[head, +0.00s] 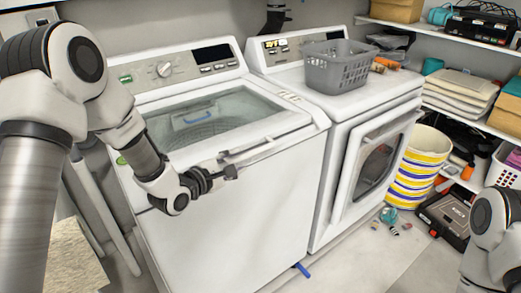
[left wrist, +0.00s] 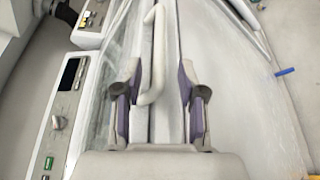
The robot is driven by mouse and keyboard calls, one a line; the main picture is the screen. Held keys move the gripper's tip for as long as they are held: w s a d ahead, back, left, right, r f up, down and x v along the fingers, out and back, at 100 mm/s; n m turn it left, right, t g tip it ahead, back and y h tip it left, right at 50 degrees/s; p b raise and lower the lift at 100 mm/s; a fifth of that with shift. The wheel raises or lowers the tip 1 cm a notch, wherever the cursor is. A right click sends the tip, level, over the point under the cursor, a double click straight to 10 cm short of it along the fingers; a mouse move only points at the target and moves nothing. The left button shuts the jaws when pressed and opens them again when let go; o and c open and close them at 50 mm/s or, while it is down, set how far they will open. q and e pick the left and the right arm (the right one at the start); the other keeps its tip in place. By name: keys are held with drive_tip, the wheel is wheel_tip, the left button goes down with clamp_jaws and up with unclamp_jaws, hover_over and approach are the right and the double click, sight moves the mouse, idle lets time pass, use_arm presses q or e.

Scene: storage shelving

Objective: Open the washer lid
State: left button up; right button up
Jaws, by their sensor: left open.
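The washer (head: 235,220) is the white top-loading machine at left in the head view. Its lid (head: 210,115), with a glass panel, lies flat and closed. A white bar handle (head: 248,151) runs along the lid's front edge; it also shows in the left wrist view (left wrist: 154,60). My left gripper (head: 231,172) is open at the washer's front top edge, close to the handle. In the left wrist view its purple-padded fingers (left wrist: 160,88) stand on either side of the handle's near end; I cannot tell whether they touch it. My right gripper is out of view.
A front-loading dryer (head: 320,160) stands right of the washer, with a grey basket (head: 340,66) on top. Loaded shelves (head: 455,115) and a striped bin (head: 415,165) are at right. Small items (head: 390,216) lie on the floor. The floor before the washer is mostly clear.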

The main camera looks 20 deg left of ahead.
sight(244, 157)
use_arm(q)
drive_tip(key=shift+a+r, duration=0.1)
drive_tip(key=shift+w, duration=0.35)
drive_tip(key=x, duration=0.5)
drive_tip(key=shift+w+d+f+p, duration=0.2)
drive_tip(key=shift+d+f+p, duration=0.05)
drive_tip(key=shift+d+p, duration=0.1)
drive_tip(key=shift+s+a+r, duration=0.15)
drive_tip(key=shift+s, duration=0.05)
clamp_jaws()
